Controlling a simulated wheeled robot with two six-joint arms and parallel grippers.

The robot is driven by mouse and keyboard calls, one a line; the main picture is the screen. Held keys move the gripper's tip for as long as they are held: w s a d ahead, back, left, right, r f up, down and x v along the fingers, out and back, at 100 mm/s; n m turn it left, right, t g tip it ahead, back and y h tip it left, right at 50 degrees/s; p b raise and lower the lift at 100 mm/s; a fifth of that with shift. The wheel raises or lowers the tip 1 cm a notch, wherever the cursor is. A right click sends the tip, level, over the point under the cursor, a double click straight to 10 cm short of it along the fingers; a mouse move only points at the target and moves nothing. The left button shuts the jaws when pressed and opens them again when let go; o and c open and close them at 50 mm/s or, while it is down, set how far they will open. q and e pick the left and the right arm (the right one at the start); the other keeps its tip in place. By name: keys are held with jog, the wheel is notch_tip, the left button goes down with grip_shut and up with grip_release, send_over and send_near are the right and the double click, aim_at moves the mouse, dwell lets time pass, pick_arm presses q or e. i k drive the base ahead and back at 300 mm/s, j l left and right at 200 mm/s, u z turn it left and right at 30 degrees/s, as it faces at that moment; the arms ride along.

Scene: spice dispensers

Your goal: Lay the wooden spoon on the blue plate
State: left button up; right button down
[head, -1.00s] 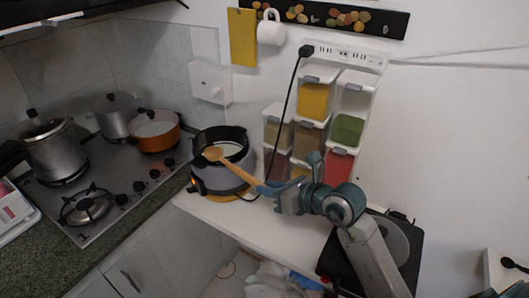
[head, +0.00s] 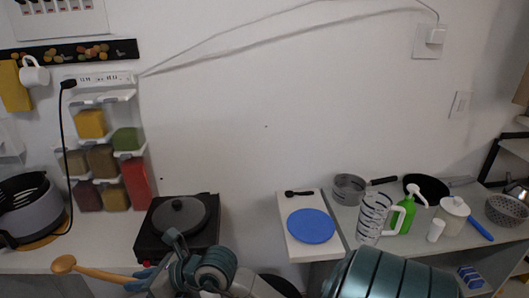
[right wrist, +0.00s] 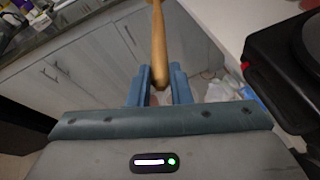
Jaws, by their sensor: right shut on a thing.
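The wooden spoon (head: 98,273) is held by its handle in my right gripper (head: 148,278), its bowl pointing left, at the lower left of the head view. In the right wrist view the spoon handle (right wrist: 159,50) stands between the two blue fingers of the right gripper (right wrist: 159,82), which are shut on it. The blue plate (head: 311,226) lies flat and empty on a white board right of centre in the head view, well to the right of the spoon. My left gripper is not in view.
A black hot plate with a lidded pan (head: 180,216) stands between spoon and plate. A striped pitcher (head: 372,217), green bottle (head: 405,213) and metal pot (head: 349,188) stand right of the plate. A gap separates the two counters.

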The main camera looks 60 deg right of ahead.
aim_at(311, 224)
jog(key=z, duration=0.45)
jog(key=k+l+z, duration=0.1)
jog(key=z, duration=0.35)
jog(key=k+z, duration=0.1)
jog(key=z, duration=0.35)
jog(key=i+j+z, duration=0.45)
jog(key=i+l, duration=0.05)
